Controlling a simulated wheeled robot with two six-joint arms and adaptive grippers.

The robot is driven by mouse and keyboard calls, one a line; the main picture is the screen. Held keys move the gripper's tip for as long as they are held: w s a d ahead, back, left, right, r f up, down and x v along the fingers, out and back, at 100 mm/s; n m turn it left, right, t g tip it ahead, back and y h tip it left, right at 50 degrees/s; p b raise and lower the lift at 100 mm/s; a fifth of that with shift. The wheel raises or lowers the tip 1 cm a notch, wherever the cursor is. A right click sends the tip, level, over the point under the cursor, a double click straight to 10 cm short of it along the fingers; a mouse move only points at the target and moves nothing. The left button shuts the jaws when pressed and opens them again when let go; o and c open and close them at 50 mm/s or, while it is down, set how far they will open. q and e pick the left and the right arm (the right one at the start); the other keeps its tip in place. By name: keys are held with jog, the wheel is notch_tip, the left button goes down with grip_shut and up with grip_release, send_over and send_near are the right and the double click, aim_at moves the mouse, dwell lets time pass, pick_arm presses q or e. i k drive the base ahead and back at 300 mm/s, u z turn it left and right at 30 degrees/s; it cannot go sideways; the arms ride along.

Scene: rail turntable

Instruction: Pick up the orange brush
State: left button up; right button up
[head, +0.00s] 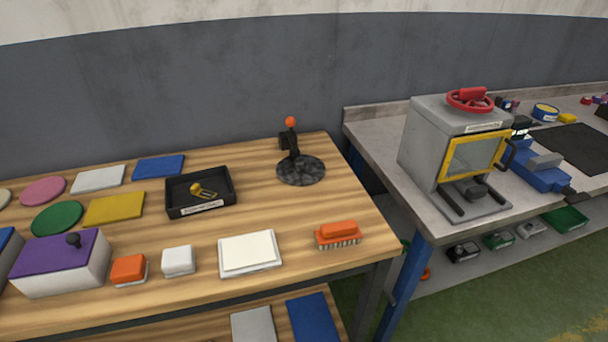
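The orange brush (338,233) lies on the wooden table (215,233) near its front right corner, bristles down and orange back up. Nothing touches or covers it. Neither of my grippers shows in the head view.
A white pad (249,253) lies left of the brush, with a white block (179,261) and an orange block (129,270) further left. A black tray (201,208) and a black lever stand (300,169) are behind. A grey bench (385,150) with a grey machine (425,142) stands right, across a gap.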

aim_at(334, 234)
jog(key=z, duration=2)
jog(key=k, duration=1.25)
jog(key=u, duration=1.75)
jog(key=i, duration=0.5)
jog(key=u, duration=0.05)
